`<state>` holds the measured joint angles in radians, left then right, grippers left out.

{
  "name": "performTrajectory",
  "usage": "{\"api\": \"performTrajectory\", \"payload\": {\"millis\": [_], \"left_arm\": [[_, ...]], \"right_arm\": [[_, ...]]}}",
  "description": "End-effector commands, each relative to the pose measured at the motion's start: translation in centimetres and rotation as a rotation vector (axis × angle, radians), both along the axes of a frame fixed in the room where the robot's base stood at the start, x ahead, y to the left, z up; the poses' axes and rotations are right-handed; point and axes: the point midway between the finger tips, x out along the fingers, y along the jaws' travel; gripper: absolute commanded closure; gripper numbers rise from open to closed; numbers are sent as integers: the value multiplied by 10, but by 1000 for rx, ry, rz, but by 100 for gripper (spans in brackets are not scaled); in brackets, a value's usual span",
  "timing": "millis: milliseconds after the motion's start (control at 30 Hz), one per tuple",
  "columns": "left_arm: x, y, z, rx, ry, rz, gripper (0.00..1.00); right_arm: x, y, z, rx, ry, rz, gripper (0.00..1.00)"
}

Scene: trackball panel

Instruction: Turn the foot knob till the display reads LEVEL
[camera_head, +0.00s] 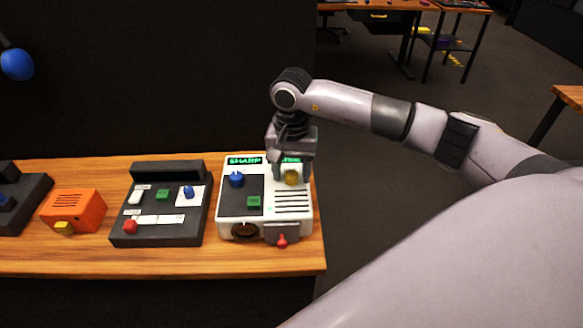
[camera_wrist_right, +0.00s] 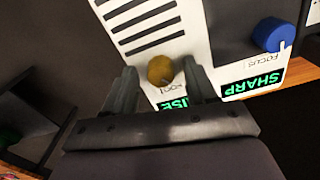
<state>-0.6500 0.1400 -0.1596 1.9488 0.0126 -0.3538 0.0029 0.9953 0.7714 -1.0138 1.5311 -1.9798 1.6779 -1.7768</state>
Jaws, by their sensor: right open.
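The foot knob (camera_head: 291,178) is a small round yellow knob on the right of a white panel (camera_head: 225,208). It also shows in the right wrist view (camera_wrist_right: 160,70), beside a partly covered label. My right gripper (camera_head: 292,172) is open above the panel. In the right wrist view its fingers (camera_wrist_right: 163,82) stand on either side of the knob, with a gap visible. The green-lettered display (camera_wrist_right: 172,103) by the knob is partly hidden by my gripper, so its full word cannot be read. My left gripper is not in view.
A second display (camera_head: 244,160) reads SHARP, near a blue knob (camera_head: 236,180). A green button (camera_head: 254,202) and a red-tipped lever (camera_head: 282,241) are also on the panel. A dark control box (camera_head: 120,232) and an orange box (camera_head: 85,205) stand to the left.

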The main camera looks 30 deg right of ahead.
Motion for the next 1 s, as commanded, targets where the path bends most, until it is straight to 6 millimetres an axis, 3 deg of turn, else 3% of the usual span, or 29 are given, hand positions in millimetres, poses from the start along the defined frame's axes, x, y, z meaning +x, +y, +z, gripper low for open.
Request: {"api": "performTrajectory", "payload": {"millis": [100,267,667,1000], "left_arm": [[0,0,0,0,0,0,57],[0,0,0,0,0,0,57],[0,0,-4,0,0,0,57],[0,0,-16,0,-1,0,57]], "right_arm": [[0,0,0,0,0,0,47],[0,0,0,0,0,0,99],[0,0,0,1,-1,-55,100],[1,0,0,1,-3,-300,100]]}}
